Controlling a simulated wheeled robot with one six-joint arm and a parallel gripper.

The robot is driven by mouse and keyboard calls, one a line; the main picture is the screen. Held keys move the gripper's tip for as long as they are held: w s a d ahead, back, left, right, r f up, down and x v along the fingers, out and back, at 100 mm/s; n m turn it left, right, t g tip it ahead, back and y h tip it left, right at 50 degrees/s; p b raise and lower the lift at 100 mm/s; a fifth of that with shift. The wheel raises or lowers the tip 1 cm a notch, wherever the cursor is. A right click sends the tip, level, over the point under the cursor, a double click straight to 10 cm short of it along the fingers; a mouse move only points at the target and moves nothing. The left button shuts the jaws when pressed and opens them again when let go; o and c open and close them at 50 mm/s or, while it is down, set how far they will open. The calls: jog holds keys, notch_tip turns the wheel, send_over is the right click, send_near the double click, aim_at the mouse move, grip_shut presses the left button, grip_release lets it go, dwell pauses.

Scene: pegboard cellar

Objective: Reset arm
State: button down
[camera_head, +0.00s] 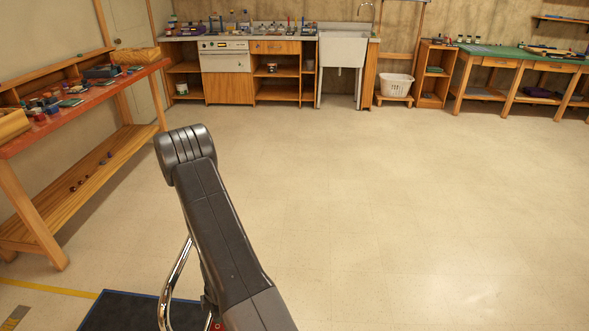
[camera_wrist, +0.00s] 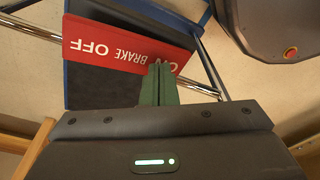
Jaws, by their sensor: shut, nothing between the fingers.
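My arm (camera_head: 215,220) reaches up and forward from the bottom of the head view, in front of open floor. My gripper (camera_wrist: 157,68) shows in the wrist view as two green fingers pressed together, with nothing between them. Behind the fingertips is a red plate (camera_wrist: 115,50) with white "BRAKE OFF" lettering, upside down in this view. The fingertips overlap part of its lettering; I cannot tell if they touch it. The gripper itself is out of sight in the head view.
A red-topped workbench (camera_head: 85,105) with small items stands at left. A counter with a sink (camera_head: 343,50) lines the back wall, beside a white basket (camera_head: 397,87). A green-topped table (camera_head: 515,55) is at back right. The centre and right floor is clear.

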notch_tip(320, 180, up, 8)
jog(key=p, duration=0.7)
jog(key=shift+r, duration=0.15)
